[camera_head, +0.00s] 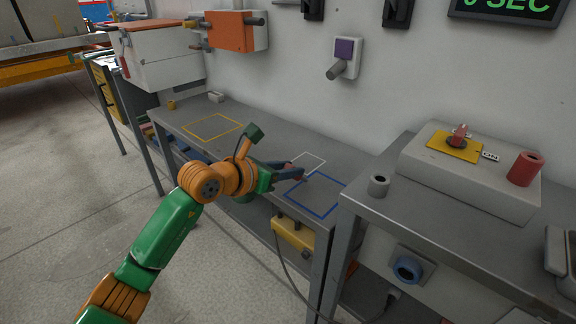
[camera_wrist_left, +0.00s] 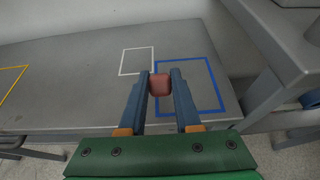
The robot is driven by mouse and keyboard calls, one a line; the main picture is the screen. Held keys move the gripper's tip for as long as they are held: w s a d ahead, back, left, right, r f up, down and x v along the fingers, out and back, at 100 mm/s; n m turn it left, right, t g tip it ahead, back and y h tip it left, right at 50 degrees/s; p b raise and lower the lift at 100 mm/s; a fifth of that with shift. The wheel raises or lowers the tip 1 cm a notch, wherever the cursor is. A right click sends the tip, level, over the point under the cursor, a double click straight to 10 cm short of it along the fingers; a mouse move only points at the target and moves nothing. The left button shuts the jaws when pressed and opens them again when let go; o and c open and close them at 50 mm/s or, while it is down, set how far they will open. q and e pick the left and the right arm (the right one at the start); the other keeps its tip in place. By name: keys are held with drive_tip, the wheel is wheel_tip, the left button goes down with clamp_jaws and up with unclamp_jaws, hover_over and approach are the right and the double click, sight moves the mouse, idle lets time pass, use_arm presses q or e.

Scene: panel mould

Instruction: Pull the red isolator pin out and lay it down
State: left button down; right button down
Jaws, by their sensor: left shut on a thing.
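My left gripper (camera_head: 296,172) is shut on a small red piece, which I take to be the red isolator pin. In the left wrist view the pin (camera_wrist_left: 159,85) shows as a short, dull red block between the two blue fingertips (camera_wrist_left: 160,78); the rest of its shape is hidden. The gripper is over the grey bench (camera_head: 262,132), by the white outlined square (camera_head: 308,163) and the blue outlined square (camera_head: 318,196). I cannot tell whether the pin touches the bench. My right gripper is not in view.
A yellow outlined square (camera_head: 213,130) lies empty at the bench's left. A higher grey table (camera_head: 430,215) on the right carries a grey cylinder (camera_head: 378,186) and a panel box (camera_head: 470,180) with a yellow plate (camera_head: 453,147) and red cylinder (camera_head: 525,168).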

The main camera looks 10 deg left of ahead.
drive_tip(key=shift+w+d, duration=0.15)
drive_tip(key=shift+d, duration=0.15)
use_arm(q)
drive_tip(key=c, duration=0.5)
unclamp_jaws()
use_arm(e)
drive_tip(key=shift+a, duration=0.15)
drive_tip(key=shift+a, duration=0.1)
